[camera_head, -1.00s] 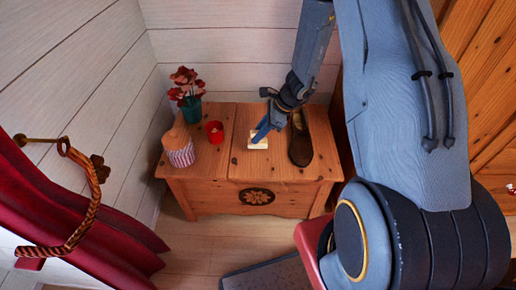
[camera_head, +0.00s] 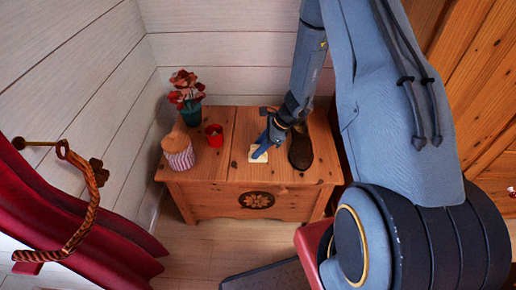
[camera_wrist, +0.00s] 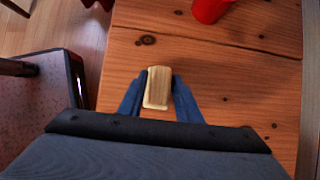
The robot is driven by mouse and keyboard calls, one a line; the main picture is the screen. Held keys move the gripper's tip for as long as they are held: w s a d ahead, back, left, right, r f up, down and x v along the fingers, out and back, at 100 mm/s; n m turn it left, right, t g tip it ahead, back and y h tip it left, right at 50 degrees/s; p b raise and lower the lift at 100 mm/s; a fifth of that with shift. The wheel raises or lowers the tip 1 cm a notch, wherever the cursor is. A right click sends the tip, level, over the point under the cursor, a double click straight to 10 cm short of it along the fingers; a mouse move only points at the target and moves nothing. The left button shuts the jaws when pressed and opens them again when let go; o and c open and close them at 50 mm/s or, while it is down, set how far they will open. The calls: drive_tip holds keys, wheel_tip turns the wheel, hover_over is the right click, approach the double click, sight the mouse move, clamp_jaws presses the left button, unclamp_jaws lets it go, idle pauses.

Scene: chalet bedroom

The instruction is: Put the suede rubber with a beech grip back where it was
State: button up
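The suede rubber with a beech grip is a small pale, rounded block (camera_wrist: 157,88), seen between the fingers in the wrist view. In the head view it is a pale patch (camera_head: 258,155) over the top of the wooden chest (camera_head: 213,165), left of the brown shoe (camera_head: 300,150). My gripper (camera_head: 268,142) reaches down to it from the upper right. Its two blue fingers (camera_wrist: 158,95) lie against the block's two sides, closed on it. Whether the block touches the chest top or is slightly above it, I cannot tell.
A red cup (camera_head: 214,136), a striped jar with a wooden lid (camera_head: 178,155) and a potted red plant (camera_head: 188,95) stand at the chest's left. The chest's front middle is clear. A red curtain (camera_head: 75,235) hangs at the left.

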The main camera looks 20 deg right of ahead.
drive_tip(key=shift+o, duration=0.4)
drive_tip(key=shift+r, duration=0.2)
drive_tip(key=v, duration=1.2)
drive_tip(key=s+d+r+n+g+h, duration=0.1)
drive_tip(key=s+r+n+h, duration=0.4)
drive_tip(key=s+r+n, duration=1.4)
drive_tip(key=s+r, duration=0.1)
drive_tip(key=s, duration=0.3)
drive_tip(key=shift+s+g+h, duration=0.25)
drive_tip(key=shift+g+h, duration=0.15)
drive_tip(key=shift+r, duration=0.1)
